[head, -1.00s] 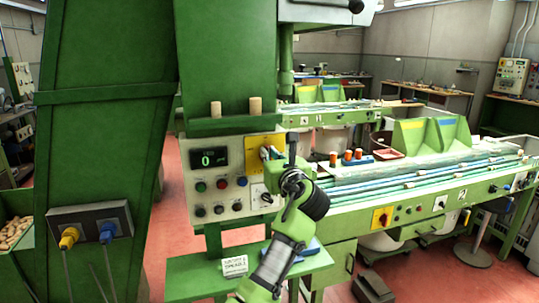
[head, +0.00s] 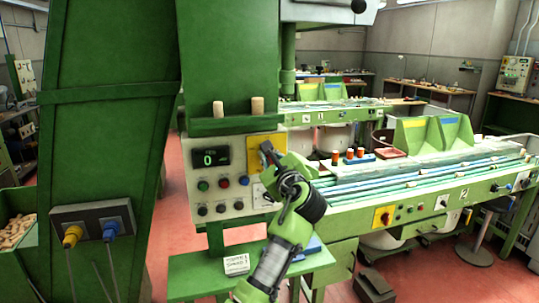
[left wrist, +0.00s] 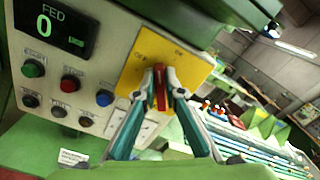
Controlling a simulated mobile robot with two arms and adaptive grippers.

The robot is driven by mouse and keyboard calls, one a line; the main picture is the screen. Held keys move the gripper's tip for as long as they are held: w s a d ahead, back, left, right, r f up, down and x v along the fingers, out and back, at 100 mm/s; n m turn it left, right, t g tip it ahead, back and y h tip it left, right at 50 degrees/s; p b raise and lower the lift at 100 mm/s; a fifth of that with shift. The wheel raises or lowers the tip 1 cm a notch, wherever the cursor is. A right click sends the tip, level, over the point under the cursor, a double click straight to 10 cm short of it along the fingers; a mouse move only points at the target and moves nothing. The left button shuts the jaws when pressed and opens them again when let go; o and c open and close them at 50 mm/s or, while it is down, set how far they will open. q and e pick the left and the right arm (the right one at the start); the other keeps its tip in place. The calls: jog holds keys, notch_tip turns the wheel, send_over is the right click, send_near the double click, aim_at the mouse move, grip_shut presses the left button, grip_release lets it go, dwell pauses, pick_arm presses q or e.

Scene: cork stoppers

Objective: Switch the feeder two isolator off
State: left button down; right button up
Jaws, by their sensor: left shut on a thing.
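In the left wrist view my left gripper (left wrist: 160,74) is shut on a red switch handle (left wrist: 161,92), one finger on each side. The handle stands nearly upright in this view, on a yellow plate (left wrist: 190,68) with small lettering at its upper left and upper right. In the head view my left gripper (head: 266,151) is at the yellow plate (head: 254,142) and hides the handle. The plate is on a control box (head: 226,172) with a display (head: 210,157) reading 0. My right gripper is not in view.
Push buttons (head: 203,186) and black knobs (head: 203,210) sit left of the gripper. Two corks (head: 257,106) stand on the ledge above. A bench marked 2 at right carries another yellow switch plate (head: 376,224). A green shelf (head: 200,278) lies below.

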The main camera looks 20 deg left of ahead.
pick_arm(q)
jog(key=shift+s+a+f+n+b, duration=0.1)
jog(key=shift+f+n+b, duration=0.2)
jog(key=shift+n+b, duration=1.05)
jog(key=shift+s+a+f+n+b, duration=0.15)
jog(key=shift+f+n+b, duration=0.1)
jog(key=shift+n, duration=2.15)
jog(key=shift+w+a+f+n+b, duration=0.1)
jog(key=shift+f+n+b, duration=0.2)
jog(key=shift+n+b, duration=1.05)
jog(key=shift+n+p, duration=0.5)
jog(key=shift+n, duration=0.2)
jog(key=c, duration=2.1)
grip_release()
jog(key=shift+c, duration=0.2)
